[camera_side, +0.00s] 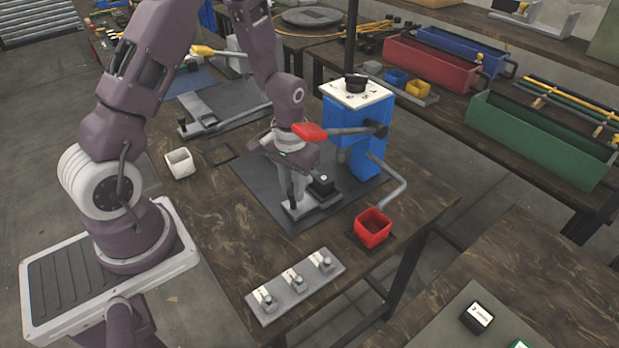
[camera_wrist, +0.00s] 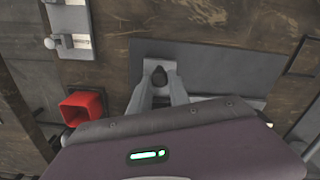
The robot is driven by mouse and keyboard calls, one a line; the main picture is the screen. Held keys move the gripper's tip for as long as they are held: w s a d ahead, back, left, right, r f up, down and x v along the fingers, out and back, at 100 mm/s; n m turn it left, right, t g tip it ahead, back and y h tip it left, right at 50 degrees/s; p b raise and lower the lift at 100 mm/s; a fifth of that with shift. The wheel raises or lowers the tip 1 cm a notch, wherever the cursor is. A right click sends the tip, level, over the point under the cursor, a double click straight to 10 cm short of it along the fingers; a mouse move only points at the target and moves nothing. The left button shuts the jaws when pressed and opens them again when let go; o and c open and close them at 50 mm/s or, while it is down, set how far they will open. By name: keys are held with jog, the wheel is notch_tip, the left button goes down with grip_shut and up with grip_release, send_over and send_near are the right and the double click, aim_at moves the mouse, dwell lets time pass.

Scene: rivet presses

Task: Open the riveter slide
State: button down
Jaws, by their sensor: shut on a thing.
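The blue riveter (camera_side: 348,125) stands on a dark grey mat, with a red-tipped lever (camera_side: 310,131) reaching out to the left. Its slide, a grey plate (camera_side: 318,209), lies low in front of the blue body and carries a black block (camera_side: 322,185). My gripper (camera_side: 295,204) points down at the near left end of the slide. In the wrist view my gripper (camera_wrist: 159,84) has its fingers on either side of a small dark knob (camera_wrist: 159,77) on the slide (camera_wrist: 153,64), shut on it. The fingers and palm hide part of the slide.
A red bin (camera_side: 373,229) stands at the mat's right, under a bent grey chute (camera_side: 392,185). A grey holder (camera_side: 296,288) with three small pieces lies near the front edge. A second press is behind my arm.

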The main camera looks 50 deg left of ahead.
jog(key=s, duration=0.9)
jog(key=c, duration=1.2)
grip_release()
jog(key=shift+c, duration=0.2)
jog(key=shift+r, duration=0.1)
notch_tip(320, 180, up, 18)
jog(key=d+m+t+y, duration=0.1)
jog(key=d+m+t, duration=0.1)
jog(key=d+t, duration=0.1)
jog(key=s+d+r+m+t+h, duration=0.1)
jog(key=s+d+r, duration=0.3)
jog(key=s+r, duration=0.4)
jog(key=shift+s+d+r+m+t, duration=0.2)
jog(key=shift+d+r+m+t, duration=0.15)
jog(key=shift+t, duration=0.45)
